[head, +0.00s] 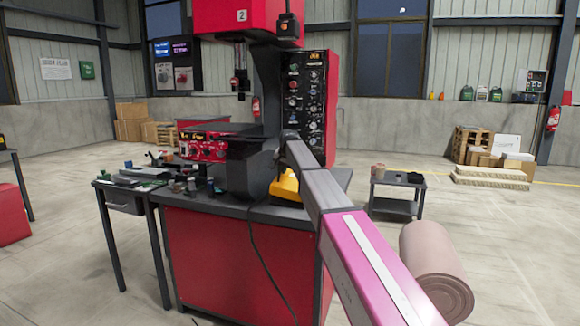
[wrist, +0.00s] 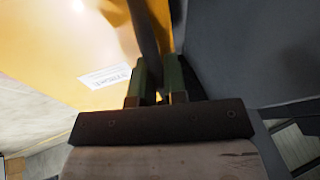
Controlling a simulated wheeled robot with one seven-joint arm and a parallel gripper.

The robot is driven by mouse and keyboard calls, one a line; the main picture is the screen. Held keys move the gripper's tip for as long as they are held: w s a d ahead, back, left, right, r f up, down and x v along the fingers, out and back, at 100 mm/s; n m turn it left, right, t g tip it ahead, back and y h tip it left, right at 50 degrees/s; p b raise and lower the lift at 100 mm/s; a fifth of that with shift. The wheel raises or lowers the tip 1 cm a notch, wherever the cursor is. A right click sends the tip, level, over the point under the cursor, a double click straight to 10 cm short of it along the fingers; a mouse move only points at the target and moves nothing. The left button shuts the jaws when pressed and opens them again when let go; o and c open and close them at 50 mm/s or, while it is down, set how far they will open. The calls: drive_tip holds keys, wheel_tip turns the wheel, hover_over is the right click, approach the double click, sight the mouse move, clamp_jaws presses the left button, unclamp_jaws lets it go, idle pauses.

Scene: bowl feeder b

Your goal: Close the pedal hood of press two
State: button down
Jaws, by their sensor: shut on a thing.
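Press two is the red machine (head: 240,18) with a "2" plate, standing on a red cabinet bench in the head view. A yellow housing, which looks like the pedal hood (head: 286,187), sits on the bench beside it, partly behind my arm. In the wrist view the yellow surface (wrist: 95,40) with a white label fills the upper left. My gripper (wrist: 158,88) has its two green fingers close together around a thin dark strip, seemingly part of the hood. My gripper is hidden in the head view. I cannot tell how far the hood is open.
A black control panel (head: 304,98) with knobs stands behind my arm. Small tools and parts lie on the bench's left side. A low dark cart (head: 398,190) and a pinkish roll (head: 436,270) stand on the right.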

drive_tip(key=shift+w+a+f, duration=0.25)
drive_tip(key=shift+a+f, duration=0.6)
drive_tip(key=shift+f, duration=0.25)
drive_tip(key=c, duration=1.2)
unclamp_jaws()
drive_tip(key=shift+o, duration=0.2)
drive_tip(key=v, duration=1.1)
drive_tip(key=shift+w, duration=0.1)
